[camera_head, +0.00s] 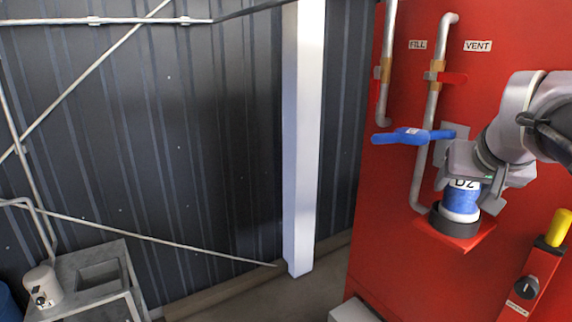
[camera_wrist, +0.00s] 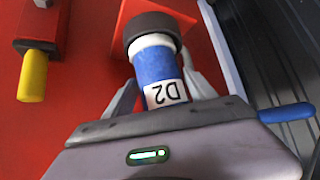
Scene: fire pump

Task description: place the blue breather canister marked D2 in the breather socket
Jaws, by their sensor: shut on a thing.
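The blue breather canister (camera_head: 461,199) has white bands and a D2 label, and stands about upright. It also shows in the wrist view (camera_wrist: 155,66). The breather socket (camera_head: 441,221) is a dark round cup on a red bracket, and shows in the wrist view too (camera_wrist: 147,23). The canister's lower white end is at the socket's mouth, lined up with it; how deep it sits is hidden. My gripper (camera_wrist: 160,82) is shut on the canister's upper part, with a finger on each side.
A blue lever handle (camera_head: 412,136) sticks out from the red panel (camera_head: 395,240) left of my wrist. Pipes marked FILL and VENT run down nearby. A yellow-capped part (camera_head: 558,228) stands to the right. A grey bench (camera_head: 92,280) with a pale container stands far left.

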